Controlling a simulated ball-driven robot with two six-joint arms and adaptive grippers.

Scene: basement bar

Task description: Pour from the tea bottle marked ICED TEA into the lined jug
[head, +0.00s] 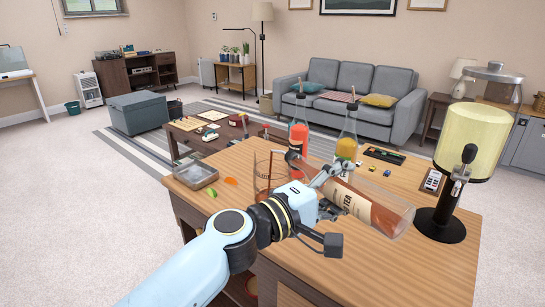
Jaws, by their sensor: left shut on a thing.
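My left gripper (322,190) is shut on a clear bottle (375,206) of reddish-brown liquid. The bottle is tipped close to level, its base to the lower right and its neck to the upper left. Its pale label is partly covered by my gripper, and I cannot read it in full. A clear glass jug (262,178) with dark lines stands on the wooden counter, left of the gripper and partly behind it. The bottle's neck end is close to the jug's right side; I cannot tell whether it is over the opening. No stream is visible. My right gripper is not in view.
A red-orange bottle (299,138) and a yellow-orange bottle (347,143) stand behind the held bottle. A drink dispenser (468,148) stands at right. A metal tin (196,175), an orange piece (231,181) and a dark tray (384,155) lie on the counter (400,255). Its front right is clear.

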